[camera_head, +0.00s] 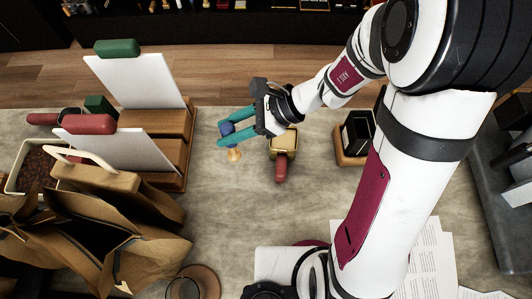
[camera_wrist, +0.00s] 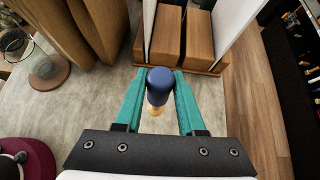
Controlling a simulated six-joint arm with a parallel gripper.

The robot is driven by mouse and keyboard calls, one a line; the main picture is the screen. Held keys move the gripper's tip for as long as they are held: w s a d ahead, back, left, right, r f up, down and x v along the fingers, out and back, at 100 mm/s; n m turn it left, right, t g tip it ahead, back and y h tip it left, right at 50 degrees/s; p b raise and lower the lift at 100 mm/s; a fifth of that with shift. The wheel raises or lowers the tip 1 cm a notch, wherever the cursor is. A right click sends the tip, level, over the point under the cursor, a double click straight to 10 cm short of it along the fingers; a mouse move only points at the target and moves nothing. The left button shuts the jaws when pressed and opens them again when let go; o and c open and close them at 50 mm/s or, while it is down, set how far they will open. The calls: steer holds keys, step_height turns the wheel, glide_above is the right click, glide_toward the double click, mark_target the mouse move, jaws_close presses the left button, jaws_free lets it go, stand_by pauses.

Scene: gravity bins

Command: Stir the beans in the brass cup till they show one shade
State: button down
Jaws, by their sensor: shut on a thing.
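My gripper (camera_head: 225,136) is shut on a blue-handled tool (camera_wrist: 163,78), which sits between its teal fingers. The blue handle also shows in the head view (camera_head: 227,128). Below the fingers a small golden or tan end (camera_head: 234,154) shows, flaring downward; it also shows in the wrist view (camera_wrist: 156,110). I cannot tell whether this end is part of the tool or a separate small cup. A squarish brass-coloured vessel (camera_head: 284,146) with a red handle stands just right of my gripper, partly behind the wrist. I cannot make out beans in it.
Wooden stands with white panels (camera_head: 140,82) and green and red tops rise at the left. A bin of dark beans (camera_head: 36,168) and an open paper bag (camera_head: 95,225) stand at the far left. A dark holder (camera_head: 357,132) is at the right.

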stand_by(0.5)
steer(key=shift+w+d+r, duration=0.2)
steer(key=shift+w+r, duration=0.05)
steer(key=w+v, duration=0.3)
steer(key=v, duration=1.1)
steer(key=shift+w+d, duration=0.2)
steer(key=shift+w, duration=0.05)
step_height(320, 180, down, 13)
